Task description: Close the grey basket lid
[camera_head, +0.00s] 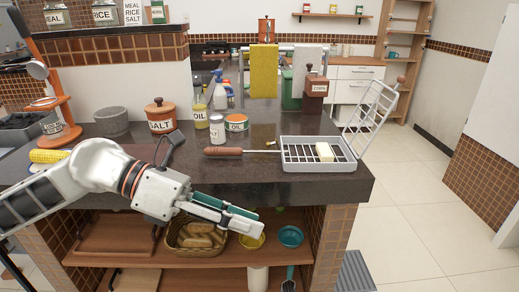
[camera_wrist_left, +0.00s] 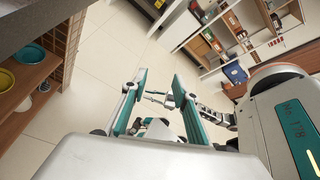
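The grey basket (camera_head: 287,165) sits on the dark counter near its right front corner, with a pale yellow block (camera_head: 324,152) inside. Its grey wire lid (camera_head: 376,106) stands open, tilted up and outward at the basket's right side, with a small wooden knob at the top. My left gripper (camera_head: 258,224) is in front of the counter edge, below and left of the basket, touching neither basket nor lid. Its fingers are apart and empty in the left wrist view (camera_wrist_left: 160,80). My right gripper is not in the head view; an arm part shows small between those fingers.
The salt jar (camera_head: 161,117), oil bottle (camera_head: 200,107) and cans stand behind the handle. The shelf below holds a bread basket (camera_head: 190,249) and bowls (camera_head: 290,236).

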